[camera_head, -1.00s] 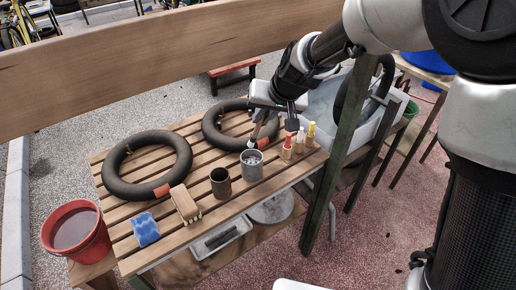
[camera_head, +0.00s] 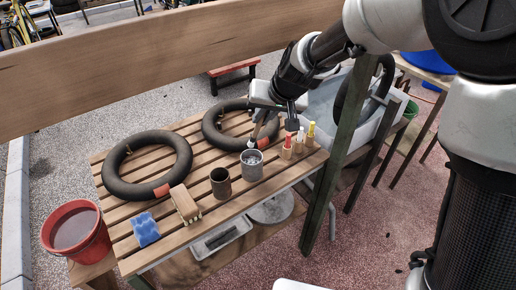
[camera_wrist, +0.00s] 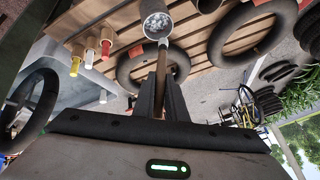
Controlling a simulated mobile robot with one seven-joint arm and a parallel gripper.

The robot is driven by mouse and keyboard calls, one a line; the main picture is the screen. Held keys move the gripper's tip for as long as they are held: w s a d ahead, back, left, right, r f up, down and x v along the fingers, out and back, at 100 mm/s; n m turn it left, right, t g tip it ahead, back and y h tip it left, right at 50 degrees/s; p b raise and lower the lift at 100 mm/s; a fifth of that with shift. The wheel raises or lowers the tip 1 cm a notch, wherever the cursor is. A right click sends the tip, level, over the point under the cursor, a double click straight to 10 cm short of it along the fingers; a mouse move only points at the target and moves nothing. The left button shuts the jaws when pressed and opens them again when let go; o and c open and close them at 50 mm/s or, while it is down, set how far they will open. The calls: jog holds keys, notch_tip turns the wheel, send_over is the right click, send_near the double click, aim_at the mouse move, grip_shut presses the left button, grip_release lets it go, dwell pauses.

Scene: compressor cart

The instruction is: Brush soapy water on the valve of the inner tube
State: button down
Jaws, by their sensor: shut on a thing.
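My gripper (camera_head: 272,108) is shut on a brush (camera_head: 256,132) with a wooden handle and a pale tip. The brush points down, its tip just above or at the rim of a grey metal cup (camera_head: 252,168) of whitish foam. In the wrist view, the gripper (camera_wrist: 160,88) holds the brush handle (camera_wrist: 170,65) and the cup (camera_wrist: 157,22) is beyond it. A black inner tube (camera_head: 210,128) with an orange-red band lies behind the cup, partly hidden by the arm. Another banded tube (camera_head: 113,184) lies at left. I cannot make out a valve clearly.
The slatted table (camera_head: 185,137) also holds a dark empty cup (camera_head: 220,182), a wooden scrubbing brush (camera_head: 184,204), a blue sponge (camera_head: 146,229) and several small capped bottles (camera_head: 299,147). A red bucket (camera_head: 97,243) stands at left. A post (camera_head: 340,150) rises at right, beside a pale basin.

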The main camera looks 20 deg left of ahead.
jog(key=shift+r+p, duration=1.4)
jog(key=shift+r, duration=0.7)
